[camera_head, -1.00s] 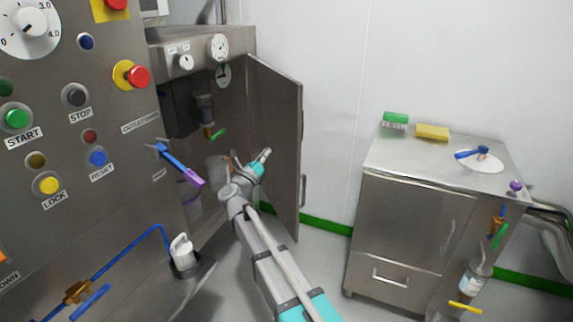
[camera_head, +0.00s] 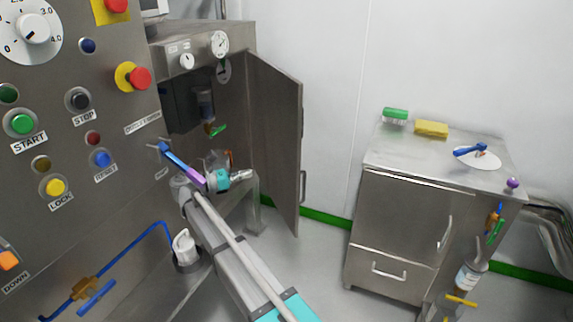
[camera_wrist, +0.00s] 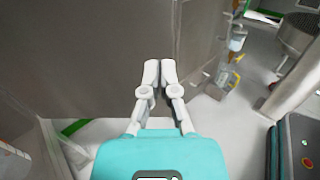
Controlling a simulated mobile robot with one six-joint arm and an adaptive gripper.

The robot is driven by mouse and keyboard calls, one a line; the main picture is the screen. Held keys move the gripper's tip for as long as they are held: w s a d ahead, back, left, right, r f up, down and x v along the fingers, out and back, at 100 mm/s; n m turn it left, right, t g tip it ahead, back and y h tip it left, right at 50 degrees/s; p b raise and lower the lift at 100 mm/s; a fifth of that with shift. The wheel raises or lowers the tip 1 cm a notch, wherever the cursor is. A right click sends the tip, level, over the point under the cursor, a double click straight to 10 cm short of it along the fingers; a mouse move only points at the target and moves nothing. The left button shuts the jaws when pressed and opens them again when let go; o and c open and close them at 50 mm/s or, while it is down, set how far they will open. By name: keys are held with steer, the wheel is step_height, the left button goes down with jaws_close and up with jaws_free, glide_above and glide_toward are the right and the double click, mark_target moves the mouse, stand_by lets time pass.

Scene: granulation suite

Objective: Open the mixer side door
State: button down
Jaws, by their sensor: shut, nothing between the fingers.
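The mixer side door (camera_head: 274,135) is a grey steel panel standing swung out from the mixer housing, with the compartment behind it exposed. A small handle shows on its outer edge. My gripper (camera_head: 247,175) is in front of the compartment opening, left of the door's free edge. Its white fingers are closed together with nothing between them in the wrist view (camera_wrist: 160,68). There they point at a large grey metal panel (camera_wrist: 85,60), probably the door; I cannot tell whether they touch it.
The mixer control panel (camera_head: 60,160) with buttons fills the left. A blue pipe (camera_head: 140,240) runs below it. A steel cabinet (camera_head: 405,215) with a green brush (camera_head: 395,114) and yellow sponge (camera_head: 431,129) stands right. Floor is clear between door and cabinet.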

mark_target(294, 163)
steer(key=x, duration=1.4)
stand_by(0.7)
